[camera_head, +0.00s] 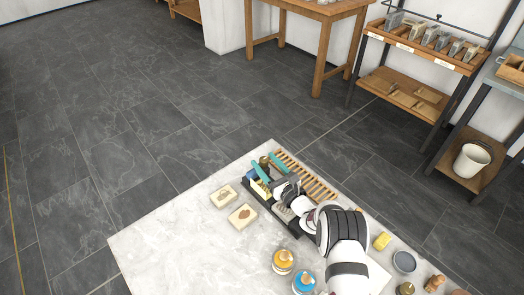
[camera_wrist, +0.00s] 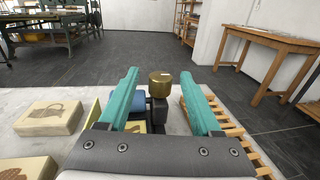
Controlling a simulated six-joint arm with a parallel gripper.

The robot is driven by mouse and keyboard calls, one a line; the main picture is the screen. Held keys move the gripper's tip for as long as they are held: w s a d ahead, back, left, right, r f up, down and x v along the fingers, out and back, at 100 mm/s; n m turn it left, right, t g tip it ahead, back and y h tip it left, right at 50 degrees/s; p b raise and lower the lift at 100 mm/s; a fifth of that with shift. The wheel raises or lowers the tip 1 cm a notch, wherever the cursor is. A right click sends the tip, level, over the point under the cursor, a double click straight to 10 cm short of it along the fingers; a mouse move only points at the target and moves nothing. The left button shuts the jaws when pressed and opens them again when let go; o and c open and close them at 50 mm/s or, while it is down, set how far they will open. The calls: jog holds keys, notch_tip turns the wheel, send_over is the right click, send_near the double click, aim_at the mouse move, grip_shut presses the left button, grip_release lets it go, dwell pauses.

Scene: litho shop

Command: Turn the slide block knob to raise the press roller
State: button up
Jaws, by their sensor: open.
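My gripper (camera_wrist: 159,78) is open, with one teal finger on each side of a brass knob (camera_wrist: 160,86) in the wrist view. The knob is round with a pale mark on top and sits on a dark post (camera_wrist: 159,108). Gaps show between the knob and both fingers. A blue part (camera_wrist: 128,104), partly hidden by the left finger, lies beside the post; I cannot tell whether it is the press roller. In the head view my gripper (camera_head: 269,166) is over the far end of the dark press (camera_head: 285,222), and my arm hides much of it.
Two pale stones with printed pictures, one (camera_head: 223,196) farther and one (camera_head: 243,217) nearer, lie left of the press. A slatted wooden rack (camera_head: 309,177) runs along its right. Yellow (camera_head: 283,261) and blue (camera_head: 304,282) ink pots stand near the front. The marble tabletop's left (camera_head: 165,245) is clear.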

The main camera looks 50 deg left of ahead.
jog(key=a, duration=0.4)
jog(key=shift+w+a, duration=0.35)
jog(key=shift+w, duration=0.05)
grip_shut()
